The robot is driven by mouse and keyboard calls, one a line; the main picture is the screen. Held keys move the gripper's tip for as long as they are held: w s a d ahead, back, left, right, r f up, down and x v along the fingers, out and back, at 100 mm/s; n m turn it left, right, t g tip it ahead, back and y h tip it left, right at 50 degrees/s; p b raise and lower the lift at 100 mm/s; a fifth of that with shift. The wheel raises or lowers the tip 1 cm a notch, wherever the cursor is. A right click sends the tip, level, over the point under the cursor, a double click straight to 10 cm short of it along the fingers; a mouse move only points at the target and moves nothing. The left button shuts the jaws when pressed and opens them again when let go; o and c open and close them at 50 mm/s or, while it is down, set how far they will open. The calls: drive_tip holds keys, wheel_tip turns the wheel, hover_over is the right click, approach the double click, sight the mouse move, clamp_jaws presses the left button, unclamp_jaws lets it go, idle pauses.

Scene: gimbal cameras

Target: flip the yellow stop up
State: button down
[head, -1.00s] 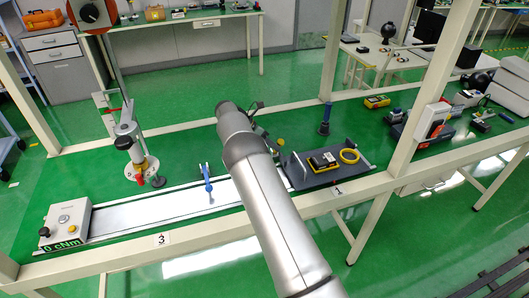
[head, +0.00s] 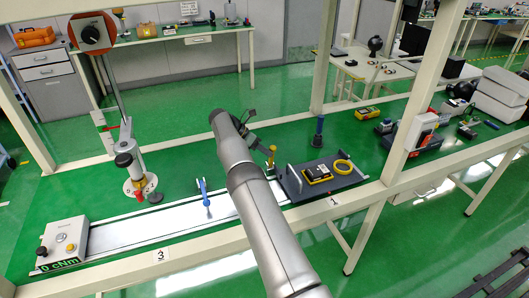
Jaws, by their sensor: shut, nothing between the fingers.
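A small yellow piece (head: 271,150), probably the yellow stop, shows beyond my forearm, near the left end of the dark tray and the right end of the pale rail (head: 150,228). It is too small to tell whether it is up or down. My gripper (head: 263,144) is shut and small in the head view, pointing down beside the yellow piece. My arm partly hides it. I cannot tell whether they touch. A blue upright lever (head: 204,192) stands on the rail, left of my arm.
The dark tray (head: 303,190) holds a black-and-yellow device (head: 317,174) and a yellow ring (head: 342,167). A grey box with a display (head: 64,240) sits at the rail's left end. A silver post instrument (head: 126,158) stands behind the rail. Frame posts (head: 408,95) rise at the bench front.

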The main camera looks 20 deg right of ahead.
drive_tip(key=s+a+r+b, duration=0.3)
drive_tip(key=s+r+b, duration=0.2)
drive_tip(key=s+r, duration=0.8)
drive_tip(key=shift+s, duration=0.35)
idle(0.6)
